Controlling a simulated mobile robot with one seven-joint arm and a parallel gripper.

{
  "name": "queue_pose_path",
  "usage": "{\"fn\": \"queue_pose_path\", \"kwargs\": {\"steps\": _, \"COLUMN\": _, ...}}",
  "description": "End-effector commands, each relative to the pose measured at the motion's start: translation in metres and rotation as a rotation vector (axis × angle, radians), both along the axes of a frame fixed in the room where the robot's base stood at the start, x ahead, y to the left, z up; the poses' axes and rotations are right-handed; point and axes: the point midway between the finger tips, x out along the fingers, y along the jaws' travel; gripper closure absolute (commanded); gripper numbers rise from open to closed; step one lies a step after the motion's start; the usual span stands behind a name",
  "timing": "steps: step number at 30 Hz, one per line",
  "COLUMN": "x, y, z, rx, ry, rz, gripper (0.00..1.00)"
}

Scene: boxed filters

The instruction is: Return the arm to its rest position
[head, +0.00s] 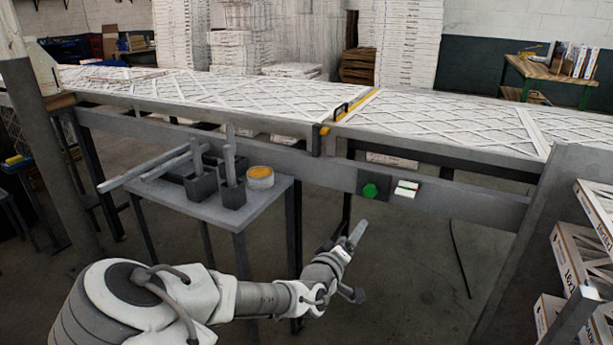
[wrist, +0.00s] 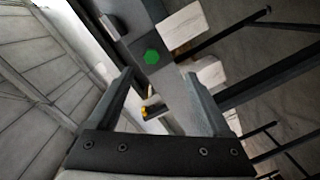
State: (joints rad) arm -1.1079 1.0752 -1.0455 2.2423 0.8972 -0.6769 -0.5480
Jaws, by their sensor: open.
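My arm (head: 265,299) reaches from the bottom left of the head view toward the middle, low in front of the long frame. My gripper (head: 355,236) is at its end, below and a little left of the green hexagonal button (head: 370,190). In the wrist view my gripper (wrist: 158,78) has its two dark fingers spread apart, with nothing held between them. The green button (wrist: 152,57) shows beyond the fingertips, apart from them.
A long metal frame (head: 290,158) carries flat filters with white lattice. A small grey table (head: 215,208) at left holds dark bins and a yellow-rimmed tin (head: 260,178). Filter boxes (head: 580,255) stand on a rack at right. Open floor (head: 415,270) lies right of my gripper.

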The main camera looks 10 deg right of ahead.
Motion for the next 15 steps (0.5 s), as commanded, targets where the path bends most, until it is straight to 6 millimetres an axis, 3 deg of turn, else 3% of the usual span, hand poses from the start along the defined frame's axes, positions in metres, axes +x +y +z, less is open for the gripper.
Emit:
{"fn": "queue_pose_path", "kwargs": {"steps": 7, "x": -0.022, "y": -0.013, "z": -0.045, "rx": 0.310, "ry": 0.154, "rz": -0.084, "gripper": 0.17}}
{"fn": "queue_pose_path", "kwargs": {"steps": 15, "x": -0.049, "y": 0.004, "z": -0.069, "rx": 0.633, "ry": 0.301, "rz": -0.125, "gripper": 0.17}}
